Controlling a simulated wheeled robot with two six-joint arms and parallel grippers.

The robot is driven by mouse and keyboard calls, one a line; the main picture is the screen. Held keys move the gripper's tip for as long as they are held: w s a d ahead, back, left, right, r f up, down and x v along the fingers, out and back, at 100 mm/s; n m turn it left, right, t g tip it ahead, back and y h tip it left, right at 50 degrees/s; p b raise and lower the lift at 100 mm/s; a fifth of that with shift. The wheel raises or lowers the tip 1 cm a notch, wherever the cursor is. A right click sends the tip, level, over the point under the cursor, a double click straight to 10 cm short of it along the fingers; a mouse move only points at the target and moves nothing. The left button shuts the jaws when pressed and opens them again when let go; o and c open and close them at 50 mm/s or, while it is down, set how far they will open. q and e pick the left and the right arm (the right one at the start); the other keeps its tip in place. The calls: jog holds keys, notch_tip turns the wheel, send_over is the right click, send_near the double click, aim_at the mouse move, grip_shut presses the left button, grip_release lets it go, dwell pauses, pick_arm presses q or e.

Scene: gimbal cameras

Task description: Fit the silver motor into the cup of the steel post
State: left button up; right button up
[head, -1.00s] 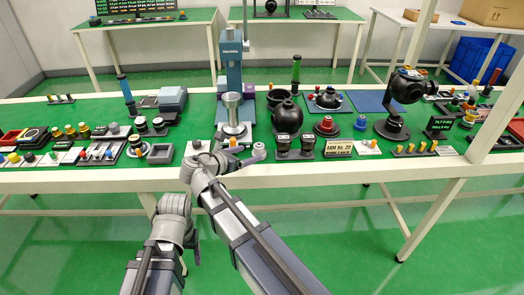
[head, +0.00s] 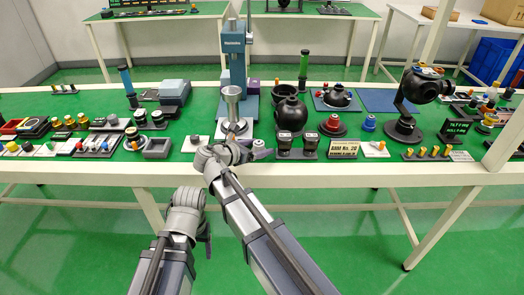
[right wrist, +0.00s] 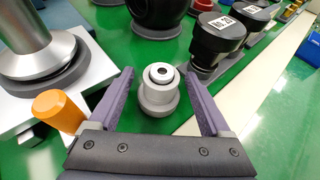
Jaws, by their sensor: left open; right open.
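An orange handle (right wrist: 58,108) sticks up beside my right gripper's left finger. Black units (right wrist: 217,42) stand right of the motor, and a black sphere (head: 291,115) stands behind it. The table's front edge (head: 330,170) is close.

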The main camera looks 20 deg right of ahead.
jog(key=shift+s, duration=0.1)
grip_shut()
dwell(0.4)
